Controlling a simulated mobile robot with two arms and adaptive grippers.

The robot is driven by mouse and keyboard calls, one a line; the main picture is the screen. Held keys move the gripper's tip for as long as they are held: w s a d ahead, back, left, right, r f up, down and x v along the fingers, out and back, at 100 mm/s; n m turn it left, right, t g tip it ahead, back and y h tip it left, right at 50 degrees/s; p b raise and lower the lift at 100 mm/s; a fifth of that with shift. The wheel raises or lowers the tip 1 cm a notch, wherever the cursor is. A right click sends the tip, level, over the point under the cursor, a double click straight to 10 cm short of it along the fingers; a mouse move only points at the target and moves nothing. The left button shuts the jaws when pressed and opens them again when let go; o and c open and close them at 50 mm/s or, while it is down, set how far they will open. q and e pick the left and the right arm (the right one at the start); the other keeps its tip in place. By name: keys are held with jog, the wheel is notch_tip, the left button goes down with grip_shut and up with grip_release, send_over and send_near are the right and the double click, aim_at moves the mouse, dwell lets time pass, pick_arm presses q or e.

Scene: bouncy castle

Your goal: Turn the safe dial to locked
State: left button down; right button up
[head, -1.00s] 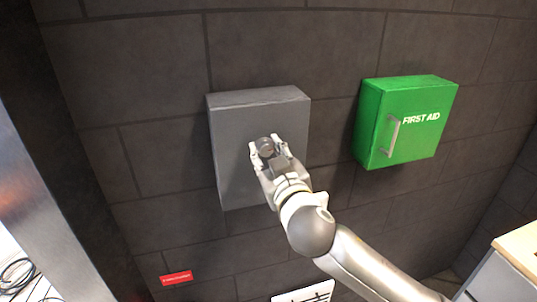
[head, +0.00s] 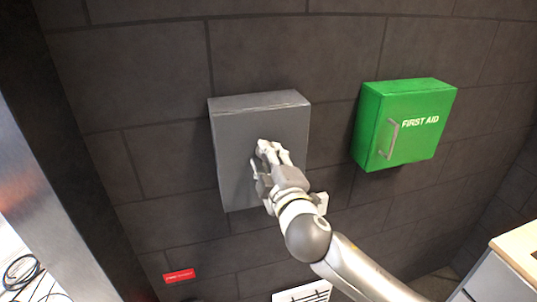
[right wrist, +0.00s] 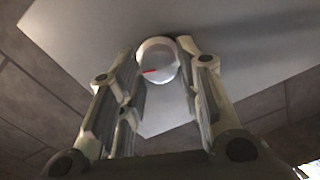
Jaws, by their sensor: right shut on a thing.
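The safe is a grey box (head: 235,130) mounted on the dark block wall. Its face also fills the top of the right wrist view (right wrist: 95,25). The dial (right wrist: 157,62) is a round pale knob with a small red mark at its left side. My right gripper (head: 262,158) is at the middle of the safe's front. In the right wrist view its two fingers (right wrist: 164,75) stand on either side of the dial and are shut on it. In the head view the gripper hides the dial. My left gripper is in neither view.
A green first aid box (head: 400,130) with a silver handle hangs to the right of the safe. A small red sign (head: 179,276) is on the wall below left. A metal-edged frame stands at far left, and a wooden-topped counter (head: 521,252) is at lower right.

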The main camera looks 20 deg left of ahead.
jog(key=shift+f+n+p, duration=0.1)
jog(key=shift+n+p, duration=0.55)
jog(key=shift+n, duration=1.45)
jog(key=o, duration=1)
jog(key=v, duration=1.2)
